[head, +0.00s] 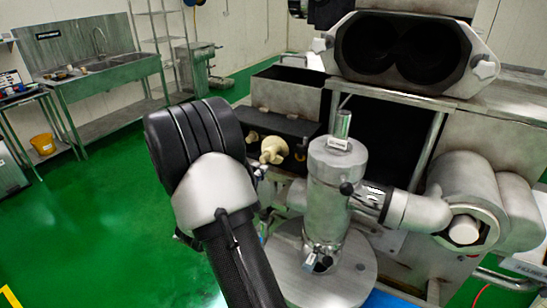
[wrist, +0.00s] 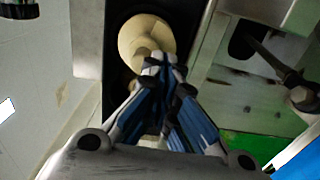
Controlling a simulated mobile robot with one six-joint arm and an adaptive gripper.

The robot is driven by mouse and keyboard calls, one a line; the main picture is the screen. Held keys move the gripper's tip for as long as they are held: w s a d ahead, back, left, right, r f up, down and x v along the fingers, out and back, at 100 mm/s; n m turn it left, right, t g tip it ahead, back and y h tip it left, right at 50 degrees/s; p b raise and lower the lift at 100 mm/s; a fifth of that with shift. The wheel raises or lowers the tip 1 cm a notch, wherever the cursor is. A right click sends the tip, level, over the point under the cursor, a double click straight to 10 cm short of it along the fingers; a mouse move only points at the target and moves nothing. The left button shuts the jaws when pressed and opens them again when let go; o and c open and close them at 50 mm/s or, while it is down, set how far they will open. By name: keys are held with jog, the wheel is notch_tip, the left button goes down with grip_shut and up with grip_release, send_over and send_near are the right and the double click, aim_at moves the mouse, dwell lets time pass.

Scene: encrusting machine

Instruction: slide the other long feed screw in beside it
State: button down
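In the wrist view a round cream screw end (wrist: 143,36) lies in a dark slot, right at my fingertips. My gripper (wrist: 161,66) has its blue-padded fingers drawn together at the tips, against the narrow part of this cream screw. The fingers hide the contact itself. More cream shows beside and beneath the fingers. In the head view my arm hides most of my gripper.
A steel twin-bore housing (head: 400,50) sits on top of the machine. An upright steel cylinder (head: 328,190) on a round plate stands right of my arm. A sink bench (head: 105,75) is at the back left. Green floor (head: 100,210) is clear at left.

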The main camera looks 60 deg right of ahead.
aim_at(270, 164)
jog(key=shift+w+d+b, duration=0.15)
jog(key=shift+d+b, duration=0.5)
jog(key=shift+d, duration=1.25)
jog(key=shift+w+d+b, duration=0.1)
jog(key=shift+d+b, duration=0.55)
jog(key=shift+d, duration=1.25)
jog(key=shift+a, duration=0.1)
jog(key=a+b, duration=0.3)
jog(key=a, duration=0.7)
jog(key=shift+s, duration=0.35)
